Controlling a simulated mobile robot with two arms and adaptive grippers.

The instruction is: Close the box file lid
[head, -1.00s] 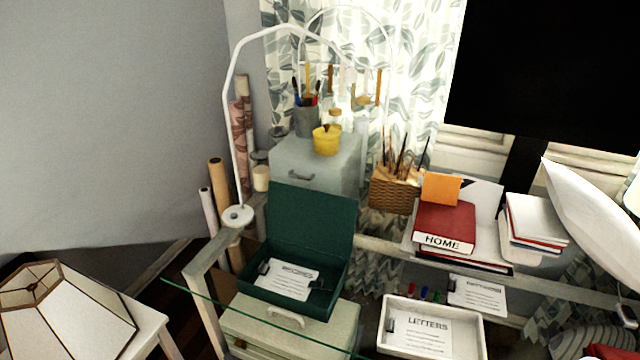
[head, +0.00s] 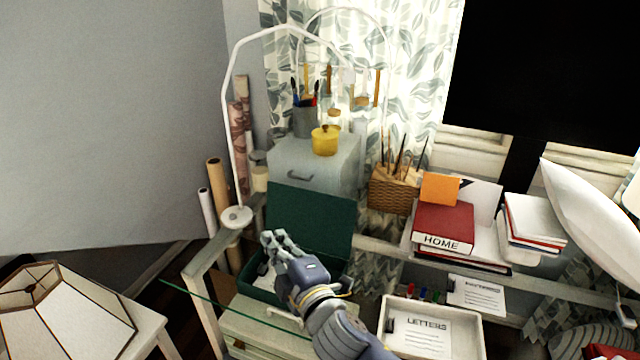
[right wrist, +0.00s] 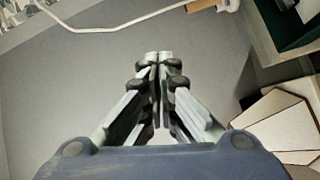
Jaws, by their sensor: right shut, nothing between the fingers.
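The green box file (head: 310,215) sits on the glass desk with its lid raised, leaning up at the back near the grey drawer cabinet. Its lower tray is partly covered by my right gripper and arm; a bit of the white paper inside shows at the left. My right gripper (head: 272,240) is over the box's open tray, in front of the lid; I cannot tell whether it touches the box. In the right wrist view its fingers (right wrist: 158,58) are together and empty. A green corner of the box file (right wrist: 285,25) shows at that view's upper right. My left gripper is not in view.
A white lamp base (head: 237,217) stands just left of the box, its arm arching above. Behind is the grey cabinet (head: 340,180) with a yellow pot. A LETTERS tray (head: 468,330) lies right; a lampshade (head: 60,310) stands lower left.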

